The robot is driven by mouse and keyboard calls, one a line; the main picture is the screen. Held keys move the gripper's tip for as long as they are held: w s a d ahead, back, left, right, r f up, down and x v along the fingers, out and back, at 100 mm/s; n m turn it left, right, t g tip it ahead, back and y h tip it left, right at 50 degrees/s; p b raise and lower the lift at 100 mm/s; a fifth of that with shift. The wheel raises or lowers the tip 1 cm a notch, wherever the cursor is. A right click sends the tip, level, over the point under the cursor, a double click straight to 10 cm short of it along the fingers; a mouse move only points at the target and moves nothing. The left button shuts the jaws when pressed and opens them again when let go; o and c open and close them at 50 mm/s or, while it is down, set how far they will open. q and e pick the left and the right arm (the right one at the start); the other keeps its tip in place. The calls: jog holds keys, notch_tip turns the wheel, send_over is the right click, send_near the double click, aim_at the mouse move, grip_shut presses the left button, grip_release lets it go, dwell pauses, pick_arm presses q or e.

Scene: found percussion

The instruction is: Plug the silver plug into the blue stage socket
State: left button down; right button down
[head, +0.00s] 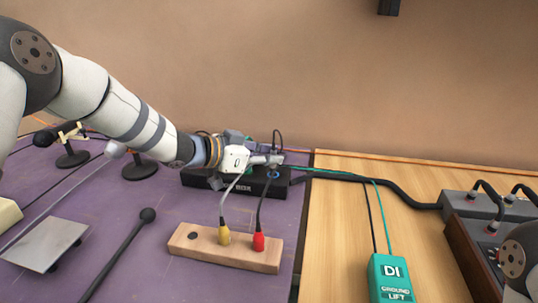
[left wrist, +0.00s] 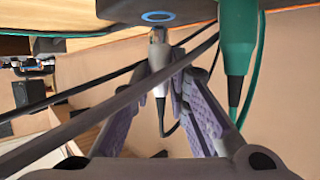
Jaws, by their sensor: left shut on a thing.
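The black stage box (head: 228,190) sits on the purple cloth, with a blue-ringed socket (head: 273,174) on its top face. The blue ring also shows in the left wrist view (left wrist: 158,16). My left gripper (head: 263,159) is over the socket end of the box. In the left wrist view my left gripper (left wrist: 163,84) is shut on the silver plug (left wrist: 158,48), whose black cable trails from its back end. The plug's tip points at the blue ring and appears just short of it; the exact gap is hard to tell. My right gripper is out of view.
A teal plug (left wrist: 237,40) stands beside the blue socket. A wooden block (head: 207,247) holds a yellow plug (head: 224,236) and a red plug (head: 258,242). Loose cables cross near my left gripper. A teal DI box (head: 391,280) lies to the right.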

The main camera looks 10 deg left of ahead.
pick_arm(q)
jog(key=shift+f, duration=1.25)
jog(key=c, duration=1.5)
grip_release()
jog(key=shift+o, duration=0.2)
jog(key=shift+a+r, duration=0.1)
jog(key=v, duration=1.1)
jog(key=shift+s+a, duration=0.15)
jog(key=shift+s, duration=0.2)
jog(key=shift+r, duration=0.1)
